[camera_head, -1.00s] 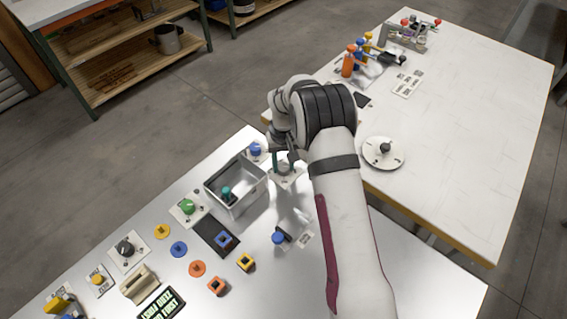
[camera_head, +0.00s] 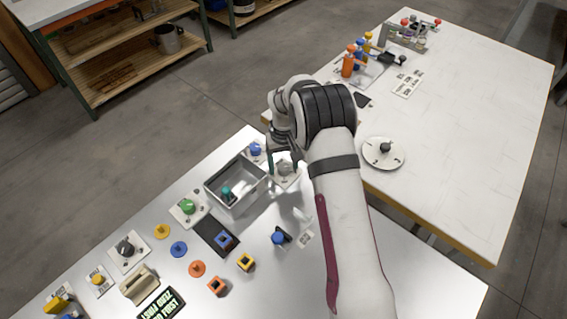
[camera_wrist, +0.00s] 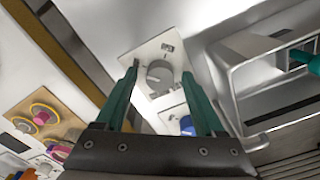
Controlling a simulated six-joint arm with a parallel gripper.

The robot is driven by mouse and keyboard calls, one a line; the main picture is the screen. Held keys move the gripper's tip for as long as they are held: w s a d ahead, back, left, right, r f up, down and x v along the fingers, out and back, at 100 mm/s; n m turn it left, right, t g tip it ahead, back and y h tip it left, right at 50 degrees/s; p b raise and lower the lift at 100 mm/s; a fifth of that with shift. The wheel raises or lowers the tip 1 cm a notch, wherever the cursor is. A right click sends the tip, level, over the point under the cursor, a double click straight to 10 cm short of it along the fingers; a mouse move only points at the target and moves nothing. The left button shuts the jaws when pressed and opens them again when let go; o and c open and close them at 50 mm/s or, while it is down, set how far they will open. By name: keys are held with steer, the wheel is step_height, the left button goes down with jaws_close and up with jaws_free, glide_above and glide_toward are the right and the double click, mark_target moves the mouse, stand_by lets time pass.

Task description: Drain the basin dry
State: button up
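The basin (camera_head: 249,203) is a grey open box on the near table, with a teal-topped piece (camera_head: 227,192) standing inside it. The basin also shows at the right of the wrist view (camera_wrist: 236,88), with the teal part (camera_wrist: 305,58) in it. Whether it holds liquid, I cannot tell. Right of the basin is a white plate with a round grey knob (camera_head: 284,168). My gripper (camera_head: 284,163) is open above this knob. In the wrist view, the knob (camera_wrist: 159,74) appears between the two teal fingers of my gripper (camera_wrist: 160,85), with gaps at both sides.
A blue knob (camera_head: 256,149) stands just behind the basin's right corner. A green knob (camera_head: 187,206) is to its left. Several colored pieces and a dark display (camera_head: 161,303) are at the front. A second table (camera_head: 460,130) with bottles stands to the right.

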mark_target(284, 167)
step_height(284, 167, up, 16)
stand_by(0.5)
steer(key=shift+f, duration=0.1)
